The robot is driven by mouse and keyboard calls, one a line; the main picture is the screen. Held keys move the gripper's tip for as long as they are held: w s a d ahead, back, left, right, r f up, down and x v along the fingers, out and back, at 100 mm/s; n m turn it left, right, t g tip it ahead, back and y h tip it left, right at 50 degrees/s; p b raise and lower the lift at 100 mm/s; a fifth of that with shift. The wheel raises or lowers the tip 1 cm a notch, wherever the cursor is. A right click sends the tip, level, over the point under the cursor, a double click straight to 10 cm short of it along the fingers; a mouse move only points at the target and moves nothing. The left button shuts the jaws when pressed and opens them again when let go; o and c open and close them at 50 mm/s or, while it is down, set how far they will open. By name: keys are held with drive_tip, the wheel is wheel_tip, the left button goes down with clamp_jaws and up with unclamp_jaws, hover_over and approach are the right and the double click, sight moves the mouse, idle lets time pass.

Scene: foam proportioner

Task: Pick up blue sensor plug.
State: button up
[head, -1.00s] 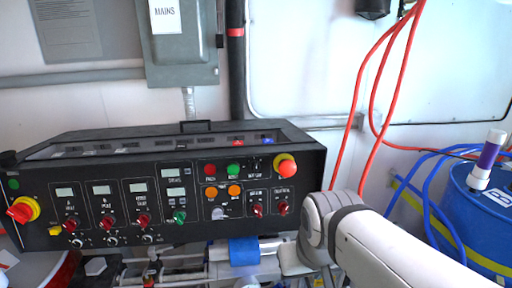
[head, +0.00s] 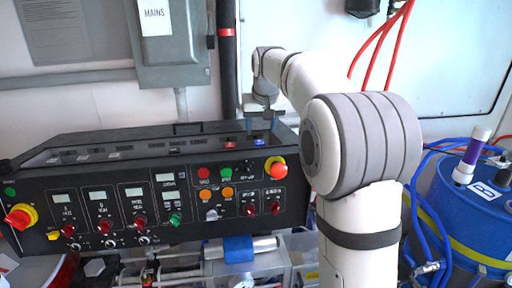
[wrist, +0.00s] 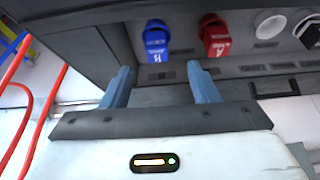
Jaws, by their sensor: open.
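The blue sensor plug (wrist: 157,40) sits in the top of the black control console. In the wrist view it lies just beyond my open fingertips, roughly in line with the gap between them. In the head view the blue plug (head: 259,142) is small, near the right end of the console top. My gripper (head: 263,122) points down above that end, and its blue-grey fingers also show in the wrist view (wrist: 160,72). The fingers are apart with nothing between them.
A red plug (wrist: 214,36) is right beside the blue one in the wrist view, with a white and a black one (wrist: 308,30) further right. The mains box (head: 172,45) is on the wall behind. A blue drum (head: 462,215) with hoses stands right.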

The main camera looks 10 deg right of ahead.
sight(260, 143)
drive_tip(key=p+x, duration=0.1)
drive_tip(key=x, duration=0.3)
drive_tip(key=p+x, duration=0.1)
drive_tip(key=x, duration=0.3)
drive_tip(key=shift+w+d+f+p, duration=0.2)
drive_tip(key=shift+w+p, duration=0.1)
drive_tip(key=shift+p, duration=0.1)
drive_tip(key=c, duration=1.1)
drive_tip(key=shift+o, duration=0.2)
drive_tip(key=shift+r, duration=0.1)
wheel_tip(260, 143, up, 15)
drive_tip(key=p, duration=0.1)
